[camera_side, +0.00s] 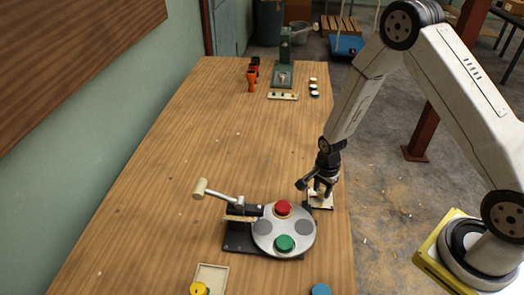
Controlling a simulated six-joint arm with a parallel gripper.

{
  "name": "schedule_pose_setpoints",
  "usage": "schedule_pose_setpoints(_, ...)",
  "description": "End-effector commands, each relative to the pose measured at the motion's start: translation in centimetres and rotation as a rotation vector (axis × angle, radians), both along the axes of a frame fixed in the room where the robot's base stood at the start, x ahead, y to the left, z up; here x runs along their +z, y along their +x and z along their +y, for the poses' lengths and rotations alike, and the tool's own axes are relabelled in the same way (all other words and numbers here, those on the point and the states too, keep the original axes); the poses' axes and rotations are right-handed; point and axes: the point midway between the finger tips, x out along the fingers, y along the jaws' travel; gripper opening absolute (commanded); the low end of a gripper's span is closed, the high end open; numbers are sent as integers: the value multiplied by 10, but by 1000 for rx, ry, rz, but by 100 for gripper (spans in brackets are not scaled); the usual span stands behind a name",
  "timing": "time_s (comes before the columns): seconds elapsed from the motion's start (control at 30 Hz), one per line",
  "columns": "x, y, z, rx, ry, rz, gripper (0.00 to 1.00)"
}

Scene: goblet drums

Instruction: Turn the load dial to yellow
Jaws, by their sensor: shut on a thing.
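My gripper (322,190) points down at the right edge of the table, just behind and right of the round grey plate. It is shut on the knob of what looks like the load dial, a small pale plate (320,204) with dark edges. The fingers hide most of the knob and the dial's face. I cannot tell which colour the dial points to.
A round grey turntable (268,229) carries a red cap (283,208) and a green cap (284,243), with a lever (218,193) to its left. A yellow piece (199,288) and a blue piece (321,290) lie in front. Orange goblets (252,82) and a green press (284,60) stand behind. The mid-table is clear.

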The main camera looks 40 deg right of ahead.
Motion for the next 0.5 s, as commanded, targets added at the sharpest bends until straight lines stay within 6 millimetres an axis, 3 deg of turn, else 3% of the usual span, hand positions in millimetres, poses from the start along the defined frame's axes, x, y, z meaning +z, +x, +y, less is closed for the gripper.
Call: schedule_pose_setpoints(0.5,1,1,0,428,-1,-1,0)
